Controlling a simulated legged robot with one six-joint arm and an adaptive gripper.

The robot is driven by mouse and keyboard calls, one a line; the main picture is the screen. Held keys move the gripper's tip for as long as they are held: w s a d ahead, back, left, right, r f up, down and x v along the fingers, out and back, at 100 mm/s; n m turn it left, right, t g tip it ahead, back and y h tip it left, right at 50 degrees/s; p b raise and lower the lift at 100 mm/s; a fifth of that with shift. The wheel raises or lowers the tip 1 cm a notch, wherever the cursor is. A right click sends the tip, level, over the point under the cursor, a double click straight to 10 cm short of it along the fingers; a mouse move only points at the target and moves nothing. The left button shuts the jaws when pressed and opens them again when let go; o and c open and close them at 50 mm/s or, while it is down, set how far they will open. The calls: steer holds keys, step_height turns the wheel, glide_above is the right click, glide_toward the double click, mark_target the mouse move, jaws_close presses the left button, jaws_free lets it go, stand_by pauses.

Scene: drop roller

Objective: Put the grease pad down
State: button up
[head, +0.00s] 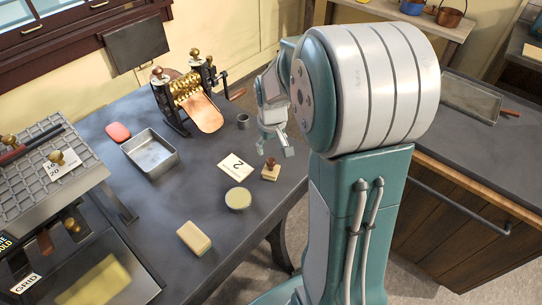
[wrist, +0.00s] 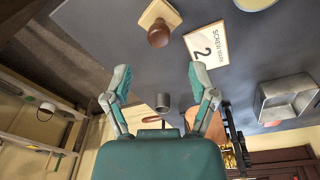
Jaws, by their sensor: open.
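A small square pale pad with a round brown knob, which looks like the grease pad (head: 270,174), sits upright on the dark table near its right edge. It also shows at the top of the wrist view (wrist: 158,22), beyond the fingertips. My gripper (head: 275,150) is open, its fingers spread and empty. In the head view it appears just behind the pad; in the wrist view (wrist: 158,78) a clear gap shows between the fingers and the knob. The pad's underside is hidden.
A card marked 2 (head: 236,166) and a round yellowish tin (head: 238,199) lie beside the pad. A small grey cup (head: 243,121) and the brass roller machine (head: 190,95) stand behind. A metal tray (head: 168,165), a red oval piece (head: 118,132) and a yellow block (head: 194,238) lie leftward.

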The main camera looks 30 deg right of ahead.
steer(key=s+a+r+t, duration=0.2)
steer(key=s+a+r, duration=0.55)
steer(key=r, duration=0.45)
steer(key=s+a+r+t, duration=0.2)
steer(key=s+a, duration=0.2)
steer(key=s, duration=0.6)
steer(key=shift+s+a+r+n, duration=0.3)
steer(key=shift+a+r+n, duration=0.1)
steer(key=shift+d, duration=0.15)
